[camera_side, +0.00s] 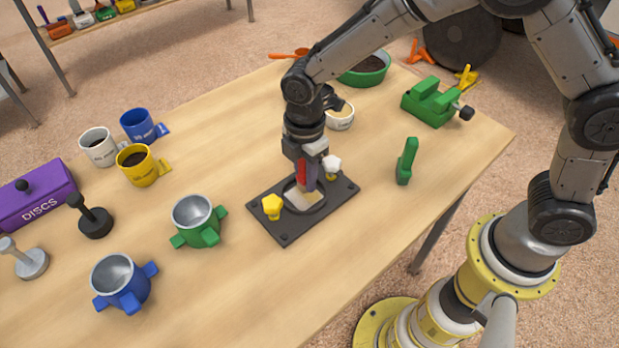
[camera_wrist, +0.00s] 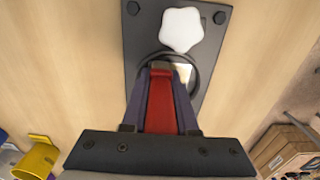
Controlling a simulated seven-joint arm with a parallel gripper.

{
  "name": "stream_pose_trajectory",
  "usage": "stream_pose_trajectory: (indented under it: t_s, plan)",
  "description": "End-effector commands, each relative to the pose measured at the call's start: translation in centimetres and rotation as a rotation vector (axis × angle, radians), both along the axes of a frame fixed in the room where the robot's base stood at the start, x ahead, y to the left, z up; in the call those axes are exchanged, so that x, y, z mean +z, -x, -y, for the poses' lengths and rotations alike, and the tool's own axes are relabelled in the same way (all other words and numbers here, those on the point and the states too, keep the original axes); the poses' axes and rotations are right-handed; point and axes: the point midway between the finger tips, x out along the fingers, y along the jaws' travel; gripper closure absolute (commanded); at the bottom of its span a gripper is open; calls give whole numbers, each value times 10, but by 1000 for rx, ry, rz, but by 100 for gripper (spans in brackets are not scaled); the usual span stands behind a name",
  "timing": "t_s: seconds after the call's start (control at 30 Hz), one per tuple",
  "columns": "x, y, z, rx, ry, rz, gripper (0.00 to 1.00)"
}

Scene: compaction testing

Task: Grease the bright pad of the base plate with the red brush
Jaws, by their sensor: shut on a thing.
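The dark base plate (camera_side: 288,232) lies on the wooden table, with a bright pad (camera_side: 303,200) inside a dark ring at its middle. My gripper (camera_side: 306,186) is above the plate, pointing down. It is shut on the red brush (camera_side: 302,171), whose lower end is over the pad; I cannot tell whether it touches. In the wrist view the red brush (camera_wrist: 159,103) is between my two fingers, and part of the pad (camera_wrist: 183,73) shows beside it. A yellow knob (camera_side: 271,207) and a white knob (camera_side: 331,165) stand on the plate at opposite sides of the ring.
A green-lugged mold (camera_side: 196,218) and a blue-lugged mold (camera_side: 121,283) stand to the left. Several mugs, including a yellow one (camera_side: 138,166), are farther left. A green upright tool (camera_side: 406,162) and green clamp (camera_side: 436,102) are right. The front table middle is clear.

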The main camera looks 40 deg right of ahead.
Motion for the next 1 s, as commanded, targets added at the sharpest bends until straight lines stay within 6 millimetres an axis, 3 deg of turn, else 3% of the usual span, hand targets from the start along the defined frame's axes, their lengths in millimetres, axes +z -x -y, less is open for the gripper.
stream_pose_trajectory:
  t_s: [0.57,1.0]
  plan:
    - [-2,0,-31,2,0,-2,100]
    - [0,28,-34,1,1,-2,100]
